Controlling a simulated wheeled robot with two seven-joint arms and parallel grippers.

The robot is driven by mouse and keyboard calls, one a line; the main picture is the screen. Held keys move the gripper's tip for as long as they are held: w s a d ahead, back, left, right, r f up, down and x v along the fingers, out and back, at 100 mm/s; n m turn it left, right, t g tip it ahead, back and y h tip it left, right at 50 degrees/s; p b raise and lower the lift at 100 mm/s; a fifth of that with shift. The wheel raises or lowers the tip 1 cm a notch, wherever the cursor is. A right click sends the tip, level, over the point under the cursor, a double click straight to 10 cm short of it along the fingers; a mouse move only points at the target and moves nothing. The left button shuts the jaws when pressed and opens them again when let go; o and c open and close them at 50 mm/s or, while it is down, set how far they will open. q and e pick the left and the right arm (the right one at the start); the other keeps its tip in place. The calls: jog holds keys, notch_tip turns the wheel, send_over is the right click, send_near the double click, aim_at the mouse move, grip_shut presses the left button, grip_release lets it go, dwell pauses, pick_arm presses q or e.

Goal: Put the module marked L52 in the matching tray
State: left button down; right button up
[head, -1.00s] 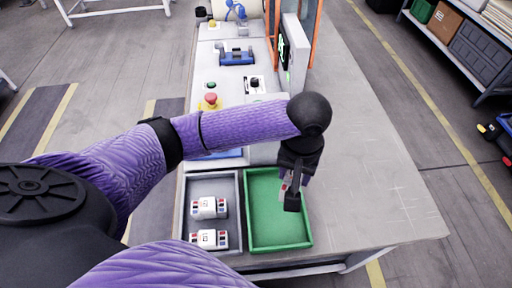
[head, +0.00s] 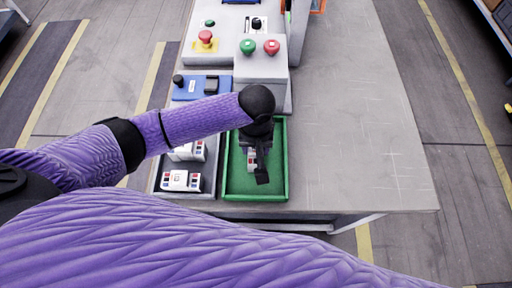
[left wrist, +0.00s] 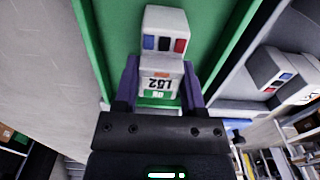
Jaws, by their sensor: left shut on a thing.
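My left gripper (head: 258,166) reaches down over the green tray (head: 228,190) and is shut on a white module (left wrist: 163,75). In the left wrist view the module's label reads L52, upside down, and its end has blue, black and red blocks. The gripper's fingers sit on both sides of it. In the head view only part of the module (head: 251,156) shows beside the gripper. The green tray also fills the background of the left wrist view (left wrist: 110,25). I cannot tell whether the module touches the tray floor. My right gripper is out of view.
A grey tray (head: 207,192) stands left of the green one and holds two white modules, the nearer one (head: 181,180) in plain sight. Behind are a box with green and red buttons (head: 260,62) and a blue device (head: 203,87). The table (head: 350,130) is clear at right.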

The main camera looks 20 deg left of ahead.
pick_arm(q)
jog(key=shift+c, duration=0.8)
grip_release()
notch_tip(320, 180, up, 12)
jog(key=p, duration=0.5)
